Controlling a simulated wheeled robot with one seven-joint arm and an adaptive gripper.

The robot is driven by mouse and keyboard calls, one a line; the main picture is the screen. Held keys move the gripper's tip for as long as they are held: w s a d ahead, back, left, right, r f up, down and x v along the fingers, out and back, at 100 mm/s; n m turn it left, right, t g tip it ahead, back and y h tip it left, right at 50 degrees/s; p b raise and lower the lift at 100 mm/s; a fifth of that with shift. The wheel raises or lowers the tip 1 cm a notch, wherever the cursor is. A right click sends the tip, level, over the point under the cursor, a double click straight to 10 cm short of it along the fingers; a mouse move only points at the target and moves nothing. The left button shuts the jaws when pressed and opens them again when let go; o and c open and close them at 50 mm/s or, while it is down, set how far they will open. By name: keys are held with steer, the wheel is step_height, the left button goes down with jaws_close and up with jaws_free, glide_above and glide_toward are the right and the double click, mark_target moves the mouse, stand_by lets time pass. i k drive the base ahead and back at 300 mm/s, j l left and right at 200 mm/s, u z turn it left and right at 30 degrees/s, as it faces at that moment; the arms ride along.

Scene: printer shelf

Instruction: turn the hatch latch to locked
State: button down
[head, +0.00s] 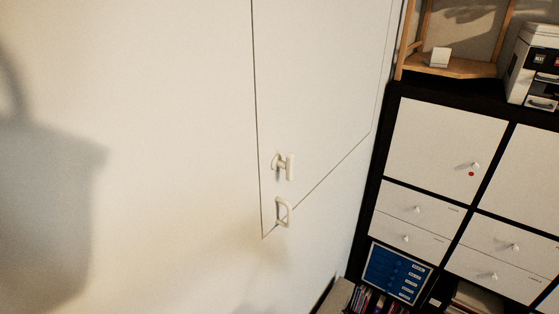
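The white hatch (318,95) is set in the pale wall, its outline drawn by thin dark seams. It looks closed. Near its lower left corner sits a small cream latch-like fitting (284,167) with a short bar that stands roughly upright in the picture. I cannot tell from markings which position of the latch is locked. My gripper is not in view, and nothing touches either fitting.
A dark-framed shelf unit with white doors and drawers (445,145) stands at the right, close to the hatch's right side. A printer (535,68) and a wooden stand (452,67) are on top. A large shadow falls on the wall at left. The wall before the hatch is clear.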

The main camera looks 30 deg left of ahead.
mark_target(277, 162)
steer(key=u, duration=1.6)
